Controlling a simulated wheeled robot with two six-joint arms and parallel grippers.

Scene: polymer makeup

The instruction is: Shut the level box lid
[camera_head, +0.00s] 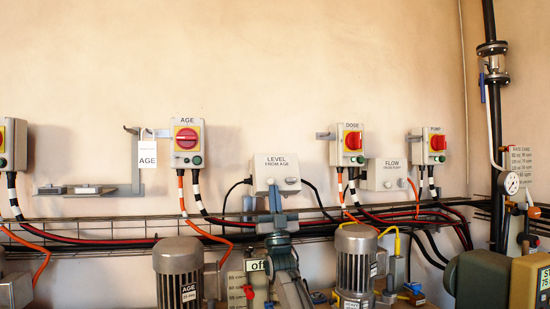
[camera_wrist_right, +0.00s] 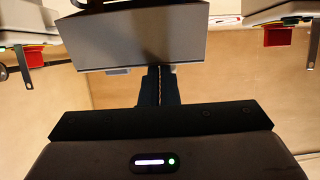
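The level box (camera_head: 262,186) is a pale grey wall box labelled LEVEL FROM AGE. Its lid (camera_head: 277,165) faces me, with the label readable; I cannot tell whether a gap is left along its edge. My right gripper (camera_head: 275,197) is raised from below, with its fingertips at the box's lower front. In the right wrist view its fingers (camera_wrist_right: 158,84) are together, with only a thin line between them and nothing seen held. A grey box face (camera_wrist_right: 135,40) fills the space past the fingertips; contact is unclear. My left gripper is not in view.
The AGE switch box (camera_head: 187,160) is to the left; the DOSE switch box (camera_head: 348,159) and FLOW box (camera_head: 391,174) are to the right. Cables run along a wire tray (camera_head: 110,240) below. Motors (camera_head: 178,262) (camera_head: 356,255) stand on both sides of my right arm.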

